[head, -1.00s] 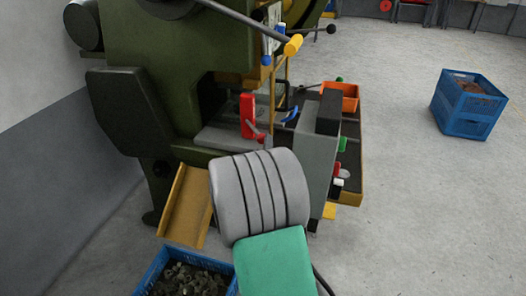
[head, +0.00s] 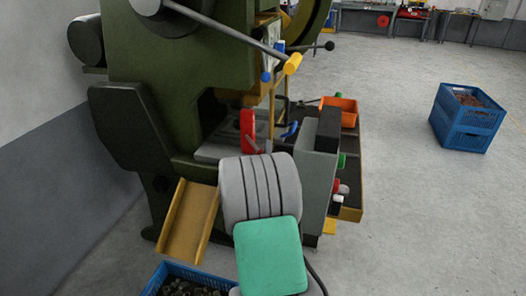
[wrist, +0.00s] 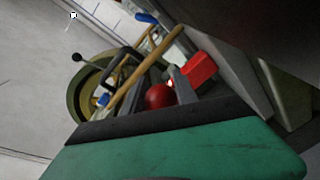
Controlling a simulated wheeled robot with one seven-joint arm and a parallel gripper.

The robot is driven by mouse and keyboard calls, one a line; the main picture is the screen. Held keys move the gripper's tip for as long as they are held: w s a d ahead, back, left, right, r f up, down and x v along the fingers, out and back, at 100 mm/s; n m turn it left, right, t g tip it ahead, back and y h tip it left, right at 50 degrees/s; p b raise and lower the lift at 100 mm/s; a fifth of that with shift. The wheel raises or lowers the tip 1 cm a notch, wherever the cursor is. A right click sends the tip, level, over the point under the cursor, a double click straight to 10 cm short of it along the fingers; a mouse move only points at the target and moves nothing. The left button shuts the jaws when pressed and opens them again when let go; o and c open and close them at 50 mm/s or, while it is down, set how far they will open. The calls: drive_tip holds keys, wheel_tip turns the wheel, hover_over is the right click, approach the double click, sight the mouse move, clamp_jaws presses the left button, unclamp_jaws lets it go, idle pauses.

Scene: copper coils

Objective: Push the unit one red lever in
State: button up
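A red ball knob (wrist: 158,96), which looks like the end of the red lever, shows in the wrist view in front of the green-and-black part of my arm. In the head view it is hidden behind my wrist. An upright red block (head: 247,130) stands on the press; a red block also shows right of the knob in the wrist view (wrist: 197,68). My gripper (head: 260,146) is just below the red block in the head view. In the wrist view its grey fingers (wrist: 164,76) look apart, with the knob close by; contact cannot be told.
The dark green press (head: 190,60) fills the left, with a yellow-ended bar (head: 292,64) reaching over the work area. A grey box (head: 318,175) and an orange bin (head: 341,110) stand on the right. A yellow chute (head: 188,222) is at lower left.

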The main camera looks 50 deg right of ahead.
clamp_jaws()
idle(0.9)
